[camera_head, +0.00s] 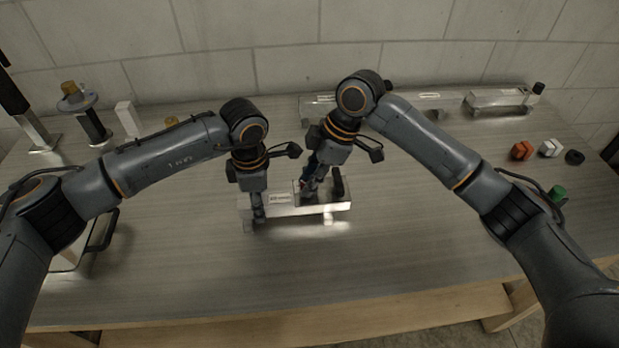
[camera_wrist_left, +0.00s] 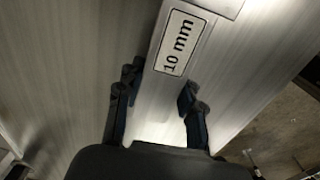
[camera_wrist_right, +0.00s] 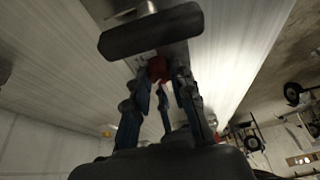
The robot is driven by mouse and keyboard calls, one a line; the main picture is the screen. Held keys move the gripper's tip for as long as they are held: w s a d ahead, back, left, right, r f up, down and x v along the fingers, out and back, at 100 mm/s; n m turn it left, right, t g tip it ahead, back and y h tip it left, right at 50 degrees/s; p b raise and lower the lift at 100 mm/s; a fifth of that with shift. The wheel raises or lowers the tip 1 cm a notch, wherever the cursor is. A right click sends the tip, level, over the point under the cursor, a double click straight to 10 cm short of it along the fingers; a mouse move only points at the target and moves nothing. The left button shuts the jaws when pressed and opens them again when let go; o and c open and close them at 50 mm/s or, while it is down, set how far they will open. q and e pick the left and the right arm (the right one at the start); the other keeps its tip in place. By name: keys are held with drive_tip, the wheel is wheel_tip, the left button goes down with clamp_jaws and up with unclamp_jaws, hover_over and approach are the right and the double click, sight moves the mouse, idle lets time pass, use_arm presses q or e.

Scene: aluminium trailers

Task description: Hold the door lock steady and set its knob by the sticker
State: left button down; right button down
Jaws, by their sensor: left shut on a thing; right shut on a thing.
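The door lock is a bright metal bar (camera_head: 328,207) lying on the workbench in the head view. A white sticker (camera_wrist_left: 180,43) reading "10 mm" is on its top in the left wrist view. My left gripper (camera_head: 257,212) is shut across the lock's left end, with a finger on each side of the bar in the left wrist view. My right gripper (camera_head: 308,192) comes down on the lock's middle and is shut on a small red knob (camera_wrist_right: 158,68), partly hidden by the fingers. A dark handle (camera_wrist_right: 150,32) of the lock lies just beyond it. The knob's setting cannot be read.
An orange nut (camera_head: 522,150), a white nut (camera_head: 549,148), a black ring (camera_head: 574,157) and a green piece (camera_head: 557,193) sit on the right. The front of the workbench (camera_head: 300,270) is clear.

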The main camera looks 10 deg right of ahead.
drive_tip(key=shift+m, duration=0.4)
use_arm(q)
drive_tip(key=shift+d, duration=0.1)
use_arm(e)
drive_tip(key=m+t, duration=0.1)
drive_tip(key=m, duration=0.2)
drive_tip(key=shift+s+t, duration=0.1)
drive_tip(key=shift+t, duration=0.3)
drive_tip(key=shift+m+t+h, duration=0.3)
drive_tip(key=shift+m, duration=0.95)
drive_tip(key=shift+m+t+h, duration=0.3)
drive_tip(key=shift+m, duration=0.95)
drive_tip(key=shift+a, duration=0.1)
drive_tip(key=c, duration=1.1)
unclamp_jaws()
drive_tip(key=shift+c, duration=0.2)
drive_tip(key=shift+s+r, duration=0.1)
drive_tip(key=shift+r, duration=0.05)
drive_tip(key=v, duration=1.1)
drive_tip(key=shift+s+r, duration=0.2)
drive_tip(key=shift+r, duration=0.15)
